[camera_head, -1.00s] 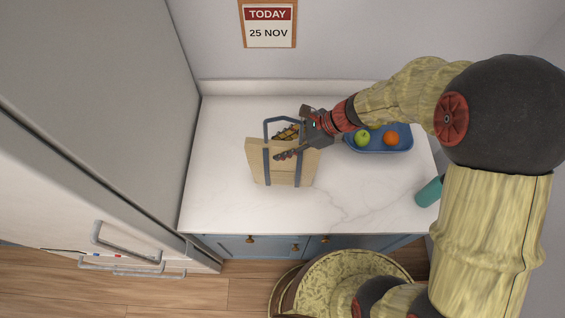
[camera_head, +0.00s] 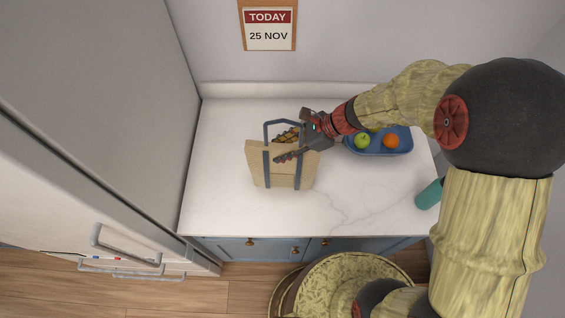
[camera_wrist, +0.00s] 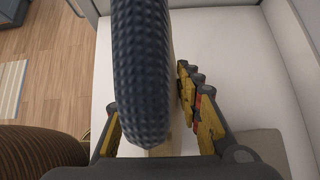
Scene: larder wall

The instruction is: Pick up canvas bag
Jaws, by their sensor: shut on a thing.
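The canvas bag (camera_head: 283,172) is tan with dark blue straps and handles. It stands upright on the white counter in the head view. My gripper (camera_head: 288,146) reaches in from the right at the bag's top edge, one finger in front and the other behind. It is shut on the bag. In the wrist view, a dark blue woven handle (camera_wrist: 141,70) fills the middle, close to the camera, and hides much of the bag. The fingers (camera_wrist: 158,135) show on both sides of it.
A blue tray (camera_head: 379,151) with a green apple (camera_head: 362,141) and an orange (camera_head: 391,141) sits right of the bag, beneath my arm. A teal cup (camera_head: 429,194) stands at the counter's right edge. A tall fridge (camera_head: 95,120) borders the left. The counter's front middle is clear.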

